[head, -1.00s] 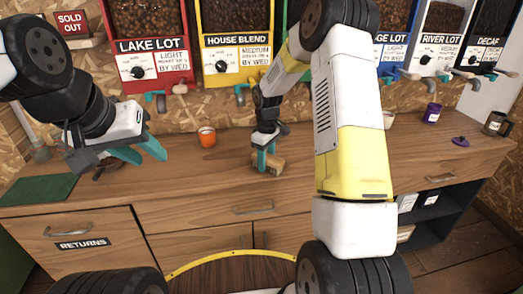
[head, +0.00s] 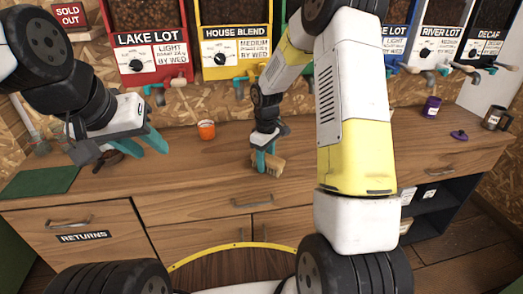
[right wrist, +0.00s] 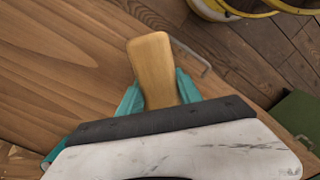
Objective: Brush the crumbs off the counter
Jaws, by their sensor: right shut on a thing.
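The counter (head: 206,178) is a brown wood top running across the head view. My right gripper (head: 263,164) is shut on a wooden brush (head: 274,166), which is down at the counter top near the middle. In the right wrist view the brush's pale wooden back (right wrist: 152,70) sits between the teal fingers. Bristles show faintly in the head view; whether they touch the counter is hard to tell. My left gripper (head: 145,146) is open and empty above the counter's left part. I cannot make out crumbs at this size.
An orange cup (head: 206,130) stands behind and left of the brush. A green mat (head: 40,182) and a small dark object (head: 108,160) lie at the left. A purple jar (head: 431,106), a purple lid (head: 459,135) and a dark mug (head: 496,120) are at the right. Bean dispensers line the wall.

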